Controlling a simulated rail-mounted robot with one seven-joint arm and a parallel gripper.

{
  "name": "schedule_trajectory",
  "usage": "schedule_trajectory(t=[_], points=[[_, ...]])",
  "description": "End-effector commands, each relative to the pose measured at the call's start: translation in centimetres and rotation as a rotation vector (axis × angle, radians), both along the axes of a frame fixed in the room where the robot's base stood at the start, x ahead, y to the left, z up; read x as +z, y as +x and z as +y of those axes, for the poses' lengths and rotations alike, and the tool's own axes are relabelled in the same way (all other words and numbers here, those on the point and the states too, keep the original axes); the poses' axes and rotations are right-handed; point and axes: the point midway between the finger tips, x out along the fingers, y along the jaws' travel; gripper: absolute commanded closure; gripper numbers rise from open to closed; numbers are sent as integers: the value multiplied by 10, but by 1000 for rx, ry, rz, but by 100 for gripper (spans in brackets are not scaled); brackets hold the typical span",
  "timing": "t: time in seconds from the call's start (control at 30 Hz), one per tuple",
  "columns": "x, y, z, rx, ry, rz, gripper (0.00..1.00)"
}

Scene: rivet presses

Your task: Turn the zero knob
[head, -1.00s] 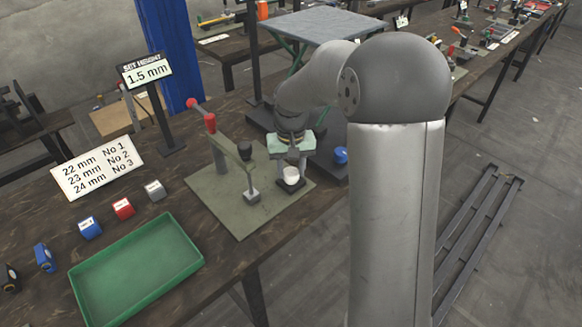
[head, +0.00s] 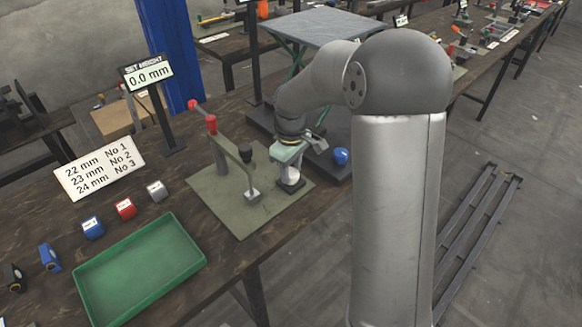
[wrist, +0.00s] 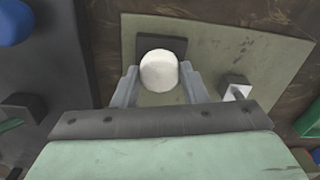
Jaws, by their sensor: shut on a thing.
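The zero knob, a white round knob (wrist: 159,70) on a dark square base, shows at the top middle of the wrist view. In the head view, only part of this white knob (head: 290,179) shows under my gripper (head: 289,174). My gripper's two grey fingers (wrist: 159,78) lie on either side of the knob, and the gripper is shut on it. The display sign (head: 148,77), headed "SET HEIGHT", reads 0.0 mm.
A press with a red-tipped lever (head: 210,124) stands left of my gripper on the olive plate (head: 217,190). A blue ball-shaped knob (head: 341,156) is just right. A green tray (head: 140,268), several small blocks and a size card (head: 99,168) lie left.

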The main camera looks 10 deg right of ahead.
Motion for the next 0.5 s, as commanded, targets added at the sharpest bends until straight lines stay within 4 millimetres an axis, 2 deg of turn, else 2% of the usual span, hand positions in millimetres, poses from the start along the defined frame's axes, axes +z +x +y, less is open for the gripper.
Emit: schedule_trajectory(t=[0.5], points=[[2, 1, 0, 72, 0, -6, 84]])
